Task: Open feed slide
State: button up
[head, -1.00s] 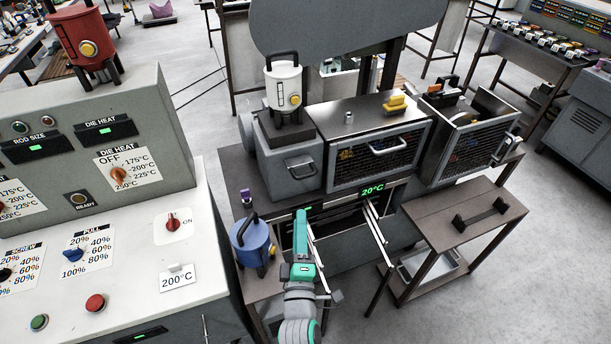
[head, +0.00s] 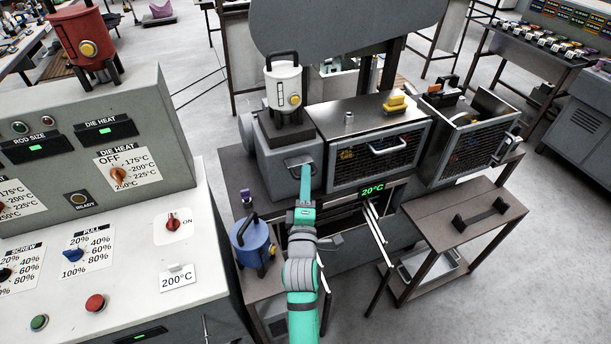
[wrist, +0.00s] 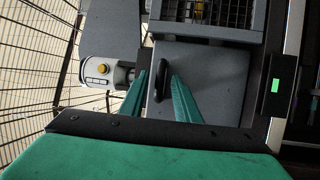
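The feed slide's grey box (head: 277,160) sits below a white canister (head: 285,84) with a yellow button, on the machine. The handle on its front is partly hidden by my gripper in the head view. In the wrist view the dark handle (wrist: 161,83) stands on the grey face (wrist: 205,75). My gripper (head: 305,168) reaches up to that face; in the wrist view its green fingers (wrist: 160,92) are apart, one on each side of the handle. I see a gap between handle and fingers; exact depth is unclear.
A mesh-fronted chamber (head: 375,165) with a bar handle is just right of the box. A blue canister (head: 251,245) stands at lower left on a small table. Pale rails (head: 376,222) stick out below the 20°C display (head: 373,190). The control console (head: 100,240) is at left.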

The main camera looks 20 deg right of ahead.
jog(key=shift+x, duration=0.8)
